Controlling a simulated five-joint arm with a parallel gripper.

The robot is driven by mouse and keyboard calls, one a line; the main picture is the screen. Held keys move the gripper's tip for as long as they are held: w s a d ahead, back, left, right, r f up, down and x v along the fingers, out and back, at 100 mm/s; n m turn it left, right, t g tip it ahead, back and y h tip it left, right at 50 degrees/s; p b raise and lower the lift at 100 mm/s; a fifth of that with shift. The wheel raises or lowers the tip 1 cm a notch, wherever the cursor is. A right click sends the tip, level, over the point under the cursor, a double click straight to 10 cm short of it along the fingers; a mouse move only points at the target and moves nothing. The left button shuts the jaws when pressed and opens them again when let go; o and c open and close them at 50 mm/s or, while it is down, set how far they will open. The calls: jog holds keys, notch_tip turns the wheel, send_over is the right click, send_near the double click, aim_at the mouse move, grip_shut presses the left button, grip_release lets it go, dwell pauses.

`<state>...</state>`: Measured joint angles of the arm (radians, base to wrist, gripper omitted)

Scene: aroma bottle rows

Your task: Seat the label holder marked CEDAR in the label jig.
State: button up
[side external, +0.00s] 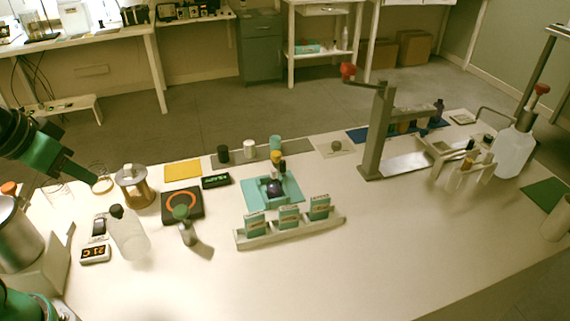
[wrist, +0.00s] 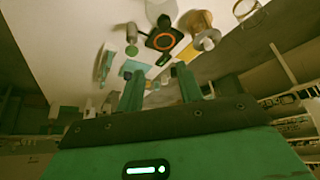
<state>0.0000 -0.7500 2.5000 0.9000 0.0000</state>
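Three teal and white label holders stand upright in a row in a pale rack (side external: 330,223): a left one (side external: 255,224), a middle one (side external: 289,217) and a right one (side external: 319,208). Their lettering is too small to read, so I cannot tell which is CEDAR. Behind the rack, a teal fixture (side external: 257,193), which looks like the label jig, holds a dark purple bottle (side external: 274,188). My gripper (side external: 93,181) is raised at the far left, well away from the holders. In the wrist view, its two green fingers (wrist: 160,88) are apart with nothing seen between them.
A grey-green bottle (side external: 187,230), a black pad with an orange ring (side external: 182,206), a clear bottle (side external: 127,232) and a glass jar (side external: 135,187) stand between my gripper and the rack. A grey press (side external: 375,135) stands behind right. The table's front right is clear.

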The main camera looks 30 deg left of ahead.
jog(key=o, duration=0.7)
